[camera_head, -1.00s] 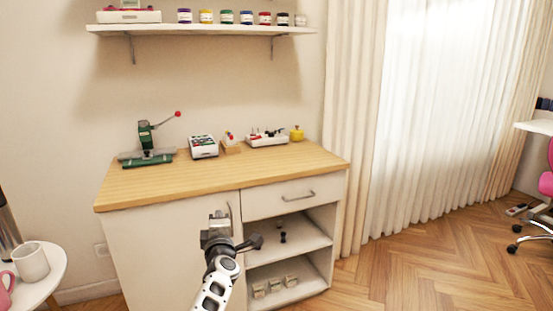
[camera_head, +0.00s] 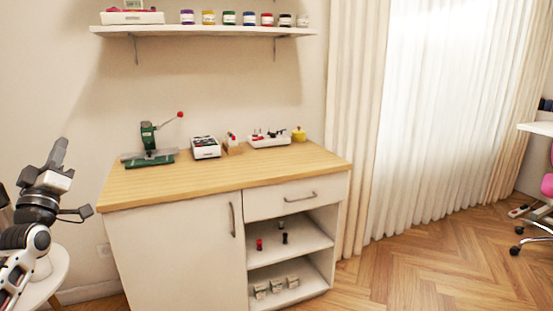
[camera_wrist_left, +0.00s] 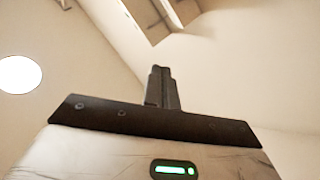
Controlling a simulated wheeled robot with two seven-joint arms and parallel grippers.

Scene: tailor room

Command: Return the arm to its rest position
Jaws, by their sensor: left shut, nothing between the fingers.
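My left gripper (camera_head: 58,152) is raised at the left side of the head view, in front of the wall and above the small round white table. It points upward, is shut and holds nothing. In the left wrist view its closed fingers (camera_wrist_left: 160,86) show in the middle, with wall and ceiling behind them. It is apart from the cabinet and touches nothing that I can see. My right gripper is not in view.
A wood-topped cabinet (camera_head: 230,180) stands ahead, with a green press (camera_head: 150,145) and small boxes on top. A wall shelf (camera_head: 205,31) holds several jars. The round white table (camera_head: 52,275) is partly hidden by my arm.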

